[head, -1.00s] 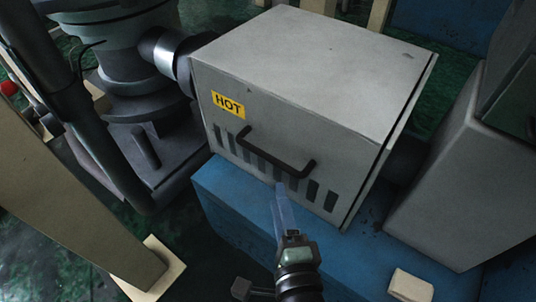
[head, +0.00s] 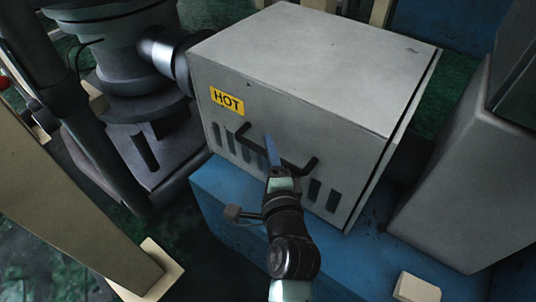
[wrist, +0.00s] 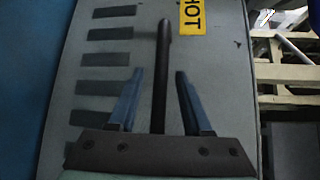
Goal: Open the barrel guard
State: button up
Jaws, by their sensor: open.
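The barrel guard (head: 300,70) is a grey box with a yellow HOT label (head: 227,101), dark vent slots and a black bar handle (head: 243,141) on its front face. It looks closed. My gripper (head: 271,150) is at the front face, over the middle of the handle, which it partly hides. In the wrist view, the open blue fingers (wrist: 155,95) stand on either side of the handle bar (wrist: 164,60), with a gap on each side. I cannot tell how deep the bar sits between them.
The guard sits on a blue base (head: 240,205). A grey housing (head: 455,185) stands close on the right. A dark machine with a round column (head: 125,60) stands on the left. A beige post (head: 60,200) rises at the lower left. A small pale block (head: 416,288) lies at the lower right.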

grip_shut()
dwell(0.3)
dwell(1.2)
